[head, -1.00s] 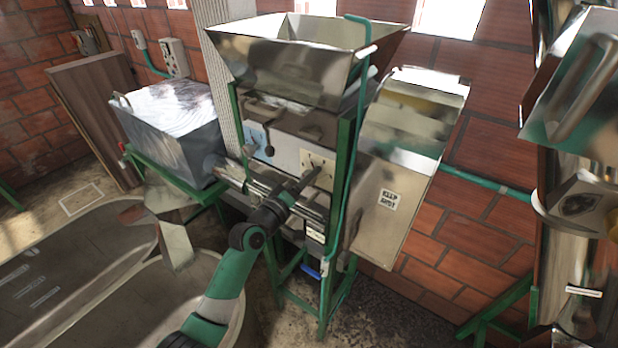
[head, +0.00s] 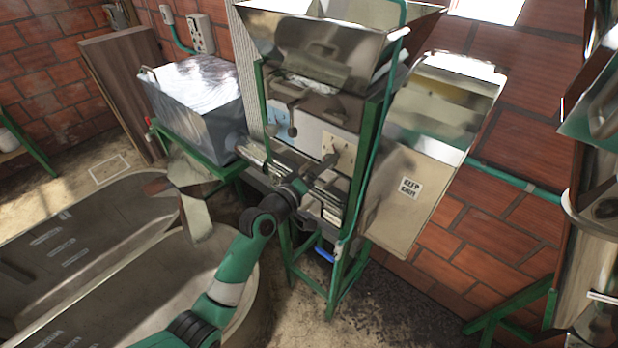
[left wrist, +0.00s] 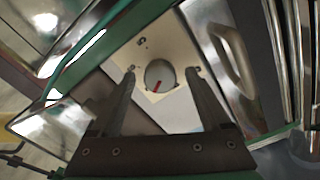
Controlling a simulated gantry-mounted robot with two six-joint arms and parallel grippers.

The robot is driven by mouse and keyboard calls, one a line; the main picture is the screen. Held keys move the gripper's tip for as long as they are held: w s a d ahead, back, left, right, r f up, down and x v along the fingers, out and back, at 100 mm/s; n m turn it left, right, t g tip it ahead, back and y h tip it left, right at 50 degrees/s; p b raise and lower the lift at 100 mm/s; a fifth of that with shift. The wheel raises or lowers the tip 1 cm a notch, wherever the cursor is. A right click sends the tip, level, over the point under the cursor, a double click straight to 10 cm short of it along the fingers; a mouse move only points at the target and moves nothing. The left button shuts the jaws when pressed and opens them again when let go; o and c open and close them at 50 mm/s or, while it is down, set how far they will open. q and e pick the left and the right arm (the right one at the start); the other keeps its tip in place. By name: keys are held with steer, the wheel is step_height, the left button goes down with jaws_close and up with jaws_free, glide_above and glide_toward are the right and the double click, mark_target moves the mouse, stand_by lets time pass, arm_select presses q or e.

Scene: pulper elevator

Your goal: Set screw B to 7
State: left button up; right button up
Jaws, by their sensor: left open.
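A round grey knob (left wrist: 160,76) with a red pointer mark sits on a cream plate (left wrist: 180,98) in the left wrist view. Its red mark points toward the bottom of the picture. Dark marks on the plate are too small to read surely, and I cannot tell if this is screw B. The plate also shows on the machine front in the head view (head: 344,147). My left gripper (left wrist: 161,73) is open, with one finger on each side of the knob. I cannot tell if either finger touches it. My right gripper is not in view.
A blue plate (head: 272,112) with a dark fitting is left of the cream plate. A metal hopper (head: 330,45) stands above, and a tilted metal cover (head: 425,135) with a sign is at right. Green frame posts (head: 372,130) stand close by. Large tanks (head: 90,235) fill the lower left.

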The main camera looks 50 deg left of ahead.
arm_select(q)
steer(key=s+d, duration=0.1)
steer(key=s, duration=0.8)
steer(key=shift+b, duration=0.3)
steer(key=shift+d, duration=0.1)
steer(key=d+r+m+t+h, duration=0.2)
steer(key=d+r, duration=0.3)
steer(key=r, duration=0.4)
steer(key=w+d+r+m+t+h, duration=0.1)
steer(key=d+r+m+h, duration=0.15)
steer(key=d+r, duration=0.5)
steer(key=d+r+m+t+h, duration=0.2)
steer(key=d+r+m, duration=0.15)
steer(key=r, duration=0.65)
steer(key=s+d+r+m+t+y, duration=0.2)
steer(key=s+r+m, duration=0.4)
steer(key=s+r, duration=0.5)
step_height(320, 180, up, 4)
steer(key=t+y, duration=0.1)
steer(key=t, duration=0.1)
steer(key=shift+s+t+p, duration=0.25)
steer(key=shift+t+p, duration=0.05)
steer(key=shift+p, duration=0.1)
